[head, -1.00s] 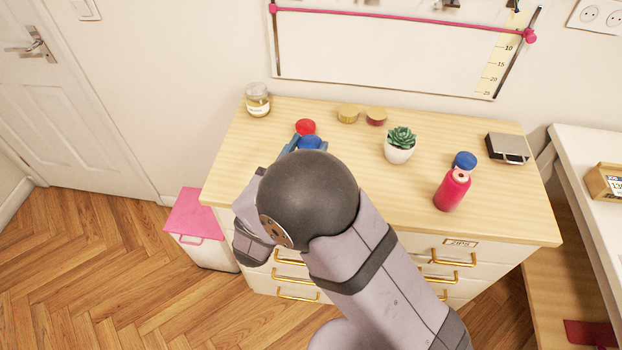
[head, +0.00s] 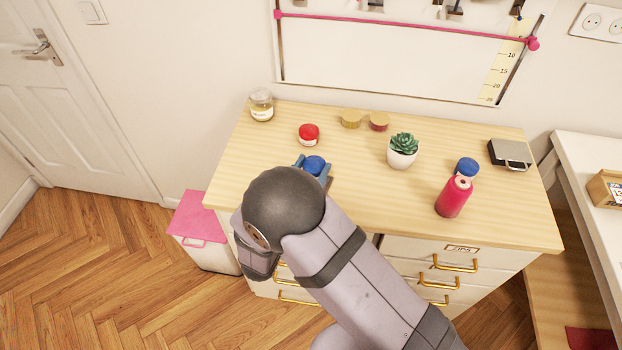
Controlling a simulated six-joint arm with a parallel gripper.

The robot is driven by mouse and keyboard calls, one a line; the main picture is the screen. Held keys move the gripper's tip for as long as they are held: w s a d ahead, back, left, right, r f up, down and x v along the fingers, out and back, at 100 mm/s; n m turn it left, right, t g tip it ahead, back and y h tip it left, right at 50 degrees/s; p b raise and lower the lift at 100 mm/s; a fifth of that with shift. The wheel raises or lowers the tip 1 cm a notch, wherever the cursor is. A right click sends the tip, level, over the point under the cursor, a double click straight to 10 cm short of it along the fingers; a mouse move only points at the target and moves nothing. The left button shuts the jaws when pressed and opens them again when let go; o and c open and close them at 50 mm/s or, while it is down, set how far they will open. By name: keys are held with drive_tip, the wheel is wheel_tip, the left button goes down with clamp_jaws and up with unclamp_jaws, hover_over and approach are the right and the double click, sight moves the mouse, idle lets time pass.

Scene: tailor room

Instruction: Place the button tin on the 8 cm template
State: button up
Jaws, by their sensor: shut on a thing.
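My gripper (head: 313,170) is over the left front part of the dresser top. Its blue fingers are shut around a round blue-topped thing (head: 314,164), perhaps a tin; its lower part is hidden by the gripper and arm. I cannot tell which object is the button tin. Candidates are a red-topped round container (head: 309,132) just behind my gripper, a yellow tin (head: 350,119) and a red tin with a gold lid (head: 379,121) at the back. I see no template marked 8 cm; my arm hides part of the front left of the dresser top.
On the wooden dresser top (head: 360,185) stand a glass jar (head: 262,105), a potted succulent (head: 402,150), a pink thread cone (head: 454,196), a blue round container (head: 466,167) and a dark box (head: 509,154). A pink-lidded bin (head: 201,215) stands left. The middle front is clear.

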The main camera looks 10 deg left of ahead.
drive_tip(key=shift+f, duration=2)
drive_tip(key=shift+f, duration=0.15)
drive_tip(key=o, duration=1.1)
drive_tip(key=shift+s, duration=0.1)
drive_tip(key=b+v, duration=0.3)
drive_tip(key=v, duration=0.9)
